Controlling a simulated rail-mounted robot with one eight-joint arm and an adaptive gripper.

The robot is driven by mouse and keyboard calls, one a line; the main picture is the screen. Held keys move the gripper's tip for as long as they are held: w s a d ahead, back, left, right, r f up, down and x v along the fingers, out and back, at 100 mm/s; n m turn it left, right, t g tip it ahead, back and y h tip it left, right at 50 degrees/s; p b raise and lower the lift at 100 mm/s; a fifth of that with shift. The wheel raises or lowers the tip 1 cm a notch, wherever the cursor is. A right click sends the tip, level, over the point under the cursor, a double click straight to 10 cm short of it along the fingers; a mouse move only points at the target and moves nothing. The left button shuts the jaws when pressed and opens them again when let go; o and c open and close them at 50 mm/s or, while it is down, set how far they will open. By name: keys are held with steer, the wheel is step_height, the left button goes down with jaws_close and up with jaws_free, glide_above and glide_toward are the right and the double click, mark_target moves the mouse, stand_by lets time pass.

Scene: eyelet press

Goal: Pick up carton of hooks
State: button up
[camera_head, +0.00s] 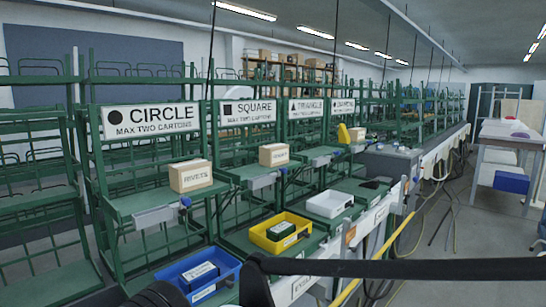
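A brown carton (190,177) with a white label that seems to read RIVETS sits on the green shelf under the CIRCLE sign. A second brown carton (273,155) sits on the shelf under the SQUARE sign; its label is too small to read. A smaller carton (357,134) stands farther back beside a yellow object. I cannot tell which carton holds hooks. Dark parts at the bottom edge seem to be mine; I cannot make out gripper fingers or anything held.
A blue bin (228,268), a yellow bin (296,224) and a white bin (328,215) stand along the lower green bench, the blue and yellow ones holding labelled boxes. Green racks line the left. A table (490,133) stands at the right. Cables hang along the bench front.

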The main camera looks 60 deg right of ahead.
stand_by(0.4)
steer(key=o, duration=1)
